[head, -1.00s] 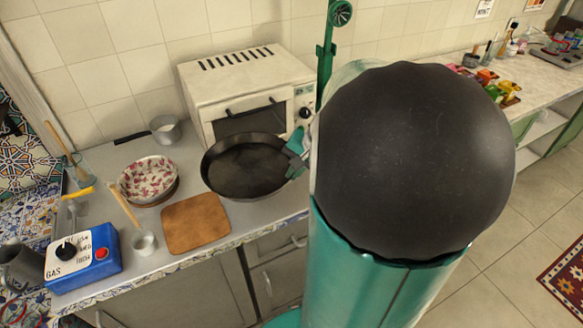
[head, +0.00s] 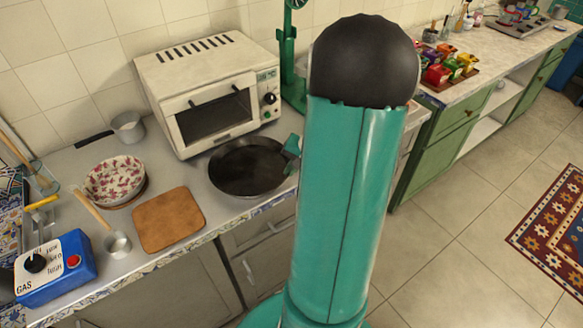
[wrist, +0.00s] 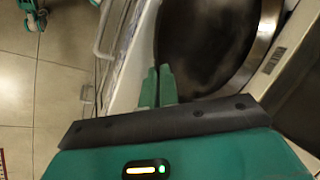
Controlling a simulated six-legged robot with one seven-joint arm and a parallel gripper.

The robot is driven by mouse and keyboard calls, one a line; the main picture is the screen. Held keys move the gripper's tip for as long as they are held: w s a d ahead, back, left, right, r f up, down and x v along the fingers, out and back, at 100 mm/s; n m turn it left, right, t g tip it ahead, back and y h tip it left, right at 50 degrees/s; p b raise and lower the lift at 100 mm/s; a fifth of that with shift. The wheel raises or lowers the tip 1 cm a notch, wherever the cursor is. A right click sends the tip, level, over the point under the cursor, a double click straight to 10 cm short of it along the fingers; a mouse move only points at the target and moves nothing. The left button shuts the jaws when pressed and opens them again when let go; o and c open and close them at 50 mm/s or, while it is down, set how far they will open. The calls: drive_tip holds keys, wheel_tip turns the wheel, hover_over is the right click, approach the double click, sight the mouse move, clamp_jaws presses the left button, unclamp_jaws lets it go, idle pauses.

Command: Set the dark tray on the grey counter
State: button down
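The dark round tray (head: 245,169) has a raised rim and lies over the grey counter (head: 188,183), in front of the white oven. It looks nearly level and low; I cannot tell whether its whole base touches the counter. My gripper (head: 291,149) is at the tray's right edge in the head view, partly hidden by my arm. In the wrist view my gripper's fingers (wrist: 158,75) are close together at the rim of the tray (wrist: 205,45) and look shut on it. The contact itself is small and partly hidden.
The white oven (head: 190,65) stands directly behind the tray. A wooden board (head: 168,220) lies to its left, with a patterned bowl (head: 114,178), a small pot (head: 128,126), a ladle cup (head: 118,245) and a blue gas box (head: 55,270) farther left.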

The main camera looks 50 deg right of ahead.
drive_tip(key=shift+f, duration=0.1)
drive_tip(key=c, duration=1.7)
unclamp_jaws()
